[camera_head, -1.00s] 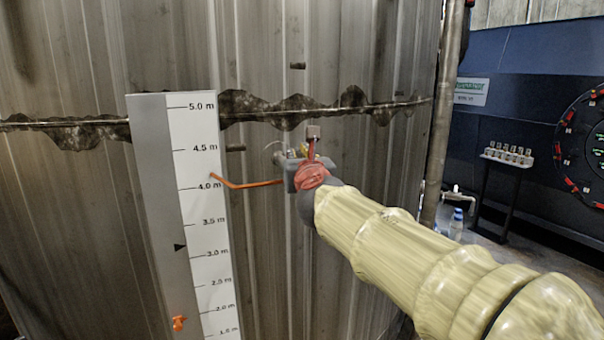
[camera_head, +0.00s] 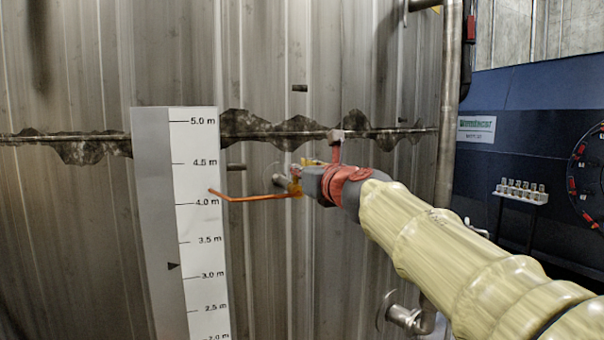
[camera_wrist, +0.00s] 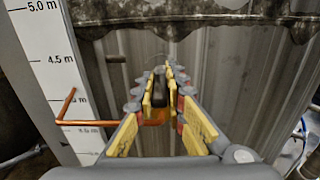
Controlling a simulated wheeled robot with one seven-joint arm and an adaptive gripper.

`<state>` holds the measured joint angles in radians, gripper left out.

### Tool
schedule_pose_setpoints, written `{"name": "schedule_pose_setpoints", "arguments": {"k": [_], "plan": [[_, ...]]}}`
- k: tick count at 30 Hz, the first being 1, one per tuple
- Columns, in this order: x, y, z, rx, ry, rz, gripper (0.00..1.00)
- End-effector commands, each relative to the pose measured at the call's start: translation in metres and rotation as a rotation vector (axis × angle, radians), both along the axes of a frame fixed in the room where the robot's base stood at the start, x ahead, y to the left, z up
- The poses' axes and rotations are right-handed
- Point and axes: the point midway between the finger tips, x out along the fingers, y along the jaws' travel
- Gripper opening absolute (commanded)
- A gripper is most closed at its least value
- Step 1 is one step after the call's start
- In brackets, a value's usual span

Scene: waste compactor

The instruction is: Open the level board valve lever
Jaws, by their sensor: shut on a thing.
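The level board (camera_head: 155,220) stands at the left with its white scale; it also shows in the wrist view (camera_wrist: 50,75). A bent orange rod (camera_head: 255,197) runs from the board's scale to the valve fitting (camera_head: 282,181) on the tank wall; the rod also shows in the wrist view (camera_wrist: 90,123). My gripper (camera_head: 296,178) is at this fitting. In the wrist view, my gripper (camera_wrist: 161,80) has its yellow-padded fingers shut on a dark piece (camera_wrist: 160,92), apparently the valve lever. My fingers hide most of the fitting.
The corrugated tank wall (camera_head: 80,230) fills the background. A pipe stub (camera_head: 402,317) sticks out below my arm. A vertical pipe (camera_head: 449,110) and a blue machine (camera_head: 525,100) stand at the right.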

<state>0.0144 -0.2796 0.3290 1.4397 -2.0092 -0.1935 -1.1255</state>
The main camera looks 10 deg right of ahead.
Motion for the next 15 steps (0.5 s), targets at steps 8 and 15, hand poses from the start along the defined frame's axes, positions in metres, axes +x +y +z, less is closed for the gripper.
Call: {"name": "schedule_pose_setpoints", "arguments": {"k": [8,15], "plan": [[-0.0007,-0.0005,0.0037,0.001,-0.005,-0.002,0.15],[-0.0004,-0.0003,0.0021,0.0,-0.003,-0.002,0.28]]}}
